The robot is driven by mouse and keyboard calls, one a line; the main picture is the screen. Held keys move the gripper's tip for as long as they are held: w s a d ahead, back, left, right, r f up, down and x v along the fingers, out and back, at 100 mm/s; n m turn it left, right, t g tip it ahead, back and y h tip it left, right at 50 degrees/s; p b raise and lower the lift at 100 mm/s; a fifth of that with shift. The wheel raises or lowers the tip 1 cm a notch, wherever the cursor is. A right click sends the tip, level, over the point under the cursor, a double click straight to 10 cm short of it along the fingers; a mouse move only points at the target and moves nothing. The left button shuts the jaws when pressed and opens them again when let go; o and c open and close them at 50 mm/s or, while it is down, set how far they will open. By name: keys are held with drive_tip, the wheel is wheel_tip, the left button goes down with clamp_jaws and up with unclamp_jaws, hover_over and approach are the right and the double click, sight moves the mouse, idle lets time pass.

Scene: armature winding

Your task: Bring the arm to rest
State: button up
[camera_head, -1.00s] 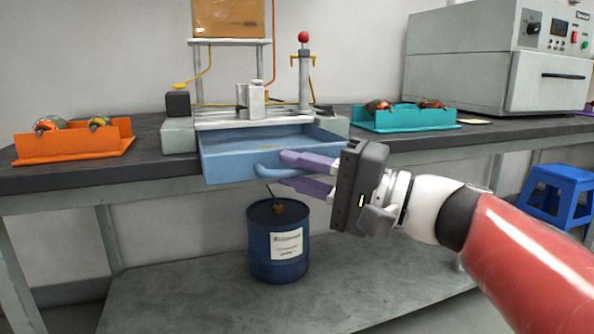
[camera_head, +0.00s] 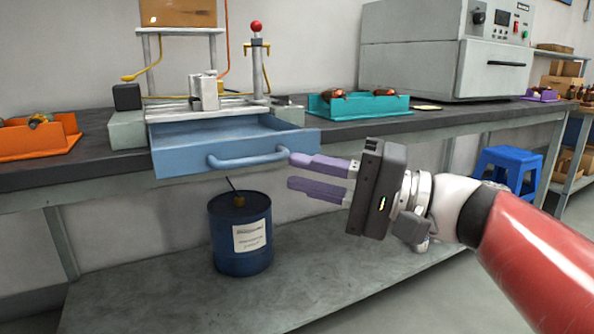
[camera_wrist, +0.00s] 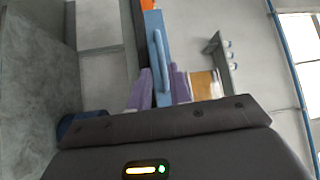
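The blue drawer (camera_head: 185,161) under the bench-top device stands pulled out. Its long bar handle (camera_head: 250,158) faces me. My gripper (camera_head: 291,172) is open and empty, its two purple fingers apart, just to the right of the handle in the head view. In the wrist view the blue handle (camera_wrist: 160,68) lines up with the gap between the fingertips (camera_wrist: 161,72). The handle looks clear of the fingers. My arm is stretched out in front of the bench.
A blue drum (camera_head: 241,240) stands on the lower shelf beneath the drawer. A teal tray (camera_head: 360,107) and an orange tray (camera_head: 40,143) hold parts on the bench. A grey oven (camera_head: 440,60) stands at the back. A blue stool (camera_head: 508,168) is at right.

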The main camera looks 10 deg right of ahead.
drive_tip(key=s+a+f+n+g+h+p, duration=0.1)
drive_tip(key=s+a+f+g+h+p, duration=0.1)
drive_tip(key=f+h+p, duration=0.3)
drive_tip(key=s+a+f+g+h+p, duration=0.1)
drive_tip(key=s+f+g+h, duration=0.15)
drive_tip(key=f, duration=0.45)
drive_tip(key=s+d+f+n+h+p, duration=0.3)
drive_tip(key=d+f+h, duration=0.3)
drive_tip(key=d+h, duration=0.2)
drive_tip(key=shift+s+f+t+h+p, duration=0.3)
drive_tip(key=shift+t+h+p, duration=0.25)
drive_tip(key=shift+h, duration=0.4)
